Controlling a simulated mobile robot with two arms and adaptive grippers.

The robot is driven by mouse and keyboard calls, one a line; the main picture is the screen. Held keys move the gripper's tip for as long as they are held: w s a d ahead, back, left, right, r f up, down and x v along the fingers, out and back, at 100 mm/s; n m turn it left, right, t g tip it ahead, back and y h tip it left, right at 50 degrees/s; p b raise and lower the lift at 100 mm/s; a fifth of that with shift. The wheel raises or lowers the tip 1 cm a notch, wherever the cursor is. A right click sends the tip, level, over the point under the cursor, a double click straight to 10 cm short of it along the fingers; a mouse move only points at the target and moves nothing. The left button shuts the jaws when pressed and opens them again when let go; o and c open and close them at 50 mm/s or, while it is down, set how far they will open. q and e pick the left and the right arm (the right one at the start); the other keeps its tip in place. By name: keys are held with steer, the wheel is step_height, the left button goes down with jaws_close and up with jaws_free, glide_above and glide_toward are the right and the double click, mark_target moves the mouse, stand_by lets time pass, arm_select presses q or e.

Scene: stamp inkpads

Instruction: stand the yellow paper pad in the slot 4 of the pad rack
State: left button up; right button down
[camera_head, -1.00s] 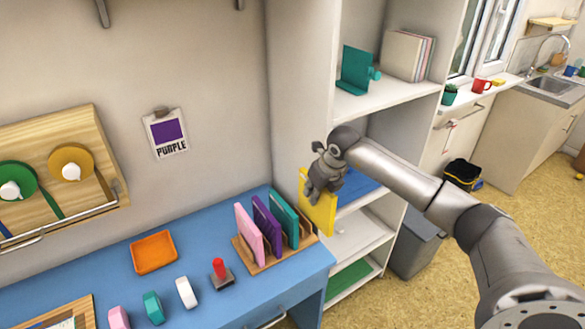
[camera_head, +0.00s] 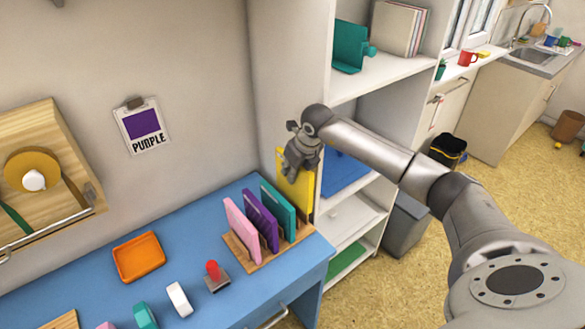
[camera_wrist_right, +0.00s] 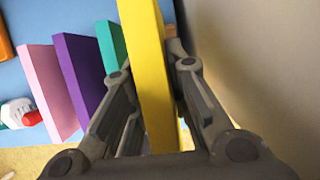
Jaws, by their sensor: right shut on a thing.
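The yellow paper pad (camera_head: 299,197) is upright in my right gripper (camera_head: 293,172), at the right end of the pad rack (camera_head: 240,252). The wrist view shows the yellow pad (camera_wrist_right: 148,70) between both fingers of the right gripper (camera_wrist_right: 155,105). A pink pad (camera_head: 242,228), a purple pad (camera_head: 260,217) and a teal pad (camera_head: 278,213) stand in the rack, left to right. The yellow pad is just right of the teal pad, with a narrow gap. I cannot tell whether its lower edge is inside the slot. My left gripper is out of view.
The rack stands on a blue desk (camera_head: 195,220) beside white shelving (camera_head: 365,85). An orange tray (camera_head: 138,256), a red-handled stamp (camera_head: 214,275) and a white block (camera_head: 179,299) lie to the left. A pale panel stands close to the right of the pad.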

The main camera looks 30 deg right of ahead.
mark_target(293, 193)
step_height(293, 193, down, 4)
steer(key=shift+w+r+b, duration=0.1)
steer(key=shift+b, duration=0.9)
steer(key=shift+f, duration=0.45)
step_height(293, 193, down, 3)
steer(key=shift+r+b, duration=0.15)
steer(key=shift+b, duration=1.05)
steer(key=shift+f+b, duration=0.65)
steer(key=shift+f, duration=0.05)
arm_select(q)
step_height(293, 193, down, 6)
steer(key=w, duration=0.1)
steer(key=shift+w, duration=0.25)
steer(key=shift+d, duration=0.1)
arm_select(e)
steer(key=c, duration=1.3)
jaws_free()
